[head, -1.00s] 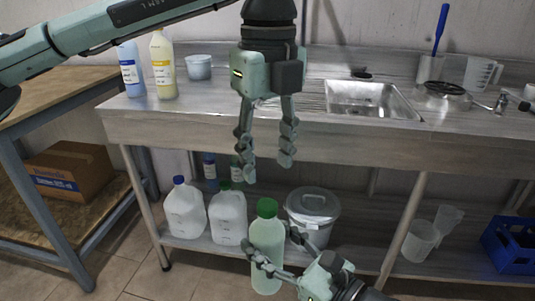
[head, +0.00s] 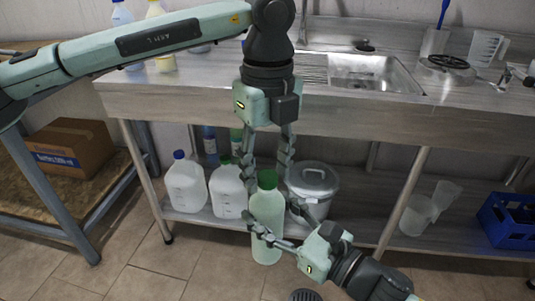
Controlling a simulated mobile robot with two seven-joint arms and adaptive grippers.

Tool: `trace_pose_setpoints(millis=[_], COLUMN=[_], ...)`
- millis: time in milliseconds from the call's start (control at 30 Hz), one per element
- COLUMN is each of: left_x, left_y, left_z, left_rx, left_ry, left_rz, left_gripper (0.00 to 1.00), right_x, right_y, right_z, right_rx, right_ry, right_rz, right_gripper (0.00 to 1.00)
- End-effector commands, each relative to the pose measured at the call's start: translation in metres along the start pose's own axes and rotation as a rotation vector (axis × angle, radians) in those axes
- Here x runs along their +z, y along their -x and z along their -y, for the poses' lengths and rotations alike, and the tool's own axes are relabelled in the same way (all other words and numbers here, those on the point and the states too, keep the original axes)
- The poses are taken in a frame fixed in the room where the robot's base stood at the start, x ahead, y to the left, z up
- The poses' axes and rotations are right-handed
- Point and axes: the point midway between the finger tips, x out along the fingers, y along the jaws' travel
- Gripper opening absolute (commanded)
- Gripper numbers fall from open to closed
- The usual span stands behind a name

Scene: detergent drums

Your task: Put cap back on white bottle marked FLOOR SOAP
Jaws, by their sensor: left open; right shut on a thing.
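A pale, whitish-green bottle (head: 266,213) with a green cap (head: 268,180) stands upright in the head view, held in front of the lower shelf. No label can be read on it. The green cap sits at the bottle's top; whether it is seated cannot be told. My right gripper (head: 272,225) is shut around the bottle's middle from the right. My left gripper (head: 268,172) points down from above, open, its fingers on either side of the cap in the picture. Contact with the cap cannot be made out.
The lower shelf behind holds white jugs (head: 186,186), (head: 227,194), a lidded grey bucket (head: 325,190), clear jugs (head: 415,217) and a blue crate (head: 509,222). The counter edge (head: 190,102) and sink (head: 372,73) lie above. A cardboard box (head: 75,148) stands left.

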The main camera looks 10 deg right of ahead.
Motion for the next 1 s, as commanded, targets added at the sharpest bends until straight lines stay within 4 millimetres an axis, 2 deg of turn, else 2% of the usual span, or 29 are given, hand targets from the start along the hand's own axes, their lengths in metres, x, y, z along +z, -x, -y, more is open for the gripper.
trace_pose_setpoints(millis=[267, 600, 633, 767, 867, 1000], left_x=[-0.0001, -0.0002, -0.0002, -0.0003, -0.0003, -0.0003], left_y=[-0.0007, -0.0005, -0.0004, -0.0004, -0.0005, -0.0007], left_z=[0.0000, 0.0000, 0.0001, 0.0001, 0.0002, 0.0002], left_rx=[0.000, 0.000, 0.000, 0.000, 0.000, 0.000], left_ry=[0.000, 0.000, 0.000, -0.011, -0.101, -0.402], left_rz=[0.000, 0.000, 0.000, 0.000, 0.000, 0.000], left_gripper=[0.45, 0.03, 0.00, 0.00, 0.00, 0.00], right_x=[0.0021, 0.0021, 0.0022, 0.0022, 0.0022, 0.0022], right_y=[-0.0003, -0.0003, -0.0003, -0.0002, -0.0002, -0.0003], right_z=[-0.0002, -0.0003, -0.0004, -0.0004, -0.0005, -0.0005], right_rx=[0.001, 0.001, 0.001, 0.002, 0.002, 0.002], right_ry=[0.001, 0.001, 0.001, 0.001, 0.001, 0.001], right_rz=[0.004, 0.004, 0.004, 0.004, 0.004, 0.004], right_gripper=[0.00, 0.00, 0.00, 0.00, 0.00, 0.00])
